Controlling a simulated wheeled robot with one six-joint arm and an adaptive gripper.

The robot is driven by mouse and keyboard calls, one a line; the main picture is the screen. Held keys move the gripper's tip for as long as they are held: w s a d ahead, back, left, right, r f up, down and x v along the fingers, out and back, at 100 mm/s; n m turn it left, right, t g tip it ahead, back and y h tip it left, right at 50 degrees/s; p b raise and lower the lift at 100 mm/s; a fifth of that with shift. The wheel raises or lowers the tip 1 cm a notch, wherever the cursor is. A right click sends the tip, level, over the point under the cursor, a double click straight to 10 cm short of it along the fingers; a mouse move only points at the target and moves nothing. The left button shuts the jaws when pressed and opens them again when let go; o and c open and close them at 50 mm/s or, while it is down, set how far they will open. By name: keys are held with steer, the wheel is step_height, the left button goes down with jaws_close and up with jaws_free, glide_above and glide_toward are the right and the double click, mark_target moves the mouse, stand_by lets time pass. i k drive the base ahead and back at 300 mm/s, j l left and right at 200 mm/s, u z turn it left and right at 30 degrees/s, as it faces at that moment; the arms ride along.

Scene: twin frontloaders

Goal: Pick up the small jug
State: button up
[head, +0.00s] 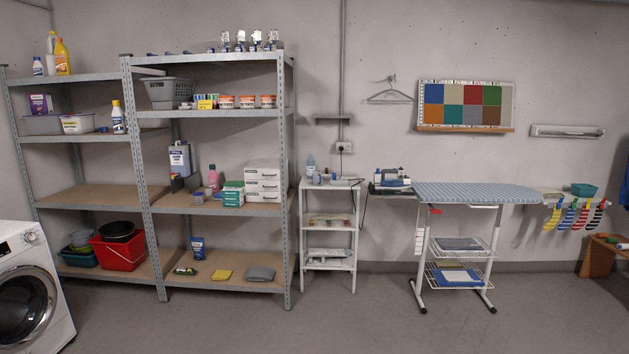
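I cannot pick out the small jug for certain in the head view. A pale blue bottle-like vessel (310,164) stands on top of the narrow white shelf unit (343,184), with a few small items beside it that are too small to make out. My gripper is not in view, so its state and its place relative to these things do not show.
Grey metal shelving (215,208) with bottles, boxes and tubs fills the left wall. A washing machine (30,290) stands at the lower left. An ironing board (476,194) with an iron (390,180) stands right of the white unit. The floor in front is clear.

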mark_target(316, 176)
steer(key=i+l+z, duration=0.1)
steer(key=i+z, duration=0.2)
steer(key=i, duration=0.35)
steer(key=i+z, duration=0.1)
steer(key=i, duration=1.7)
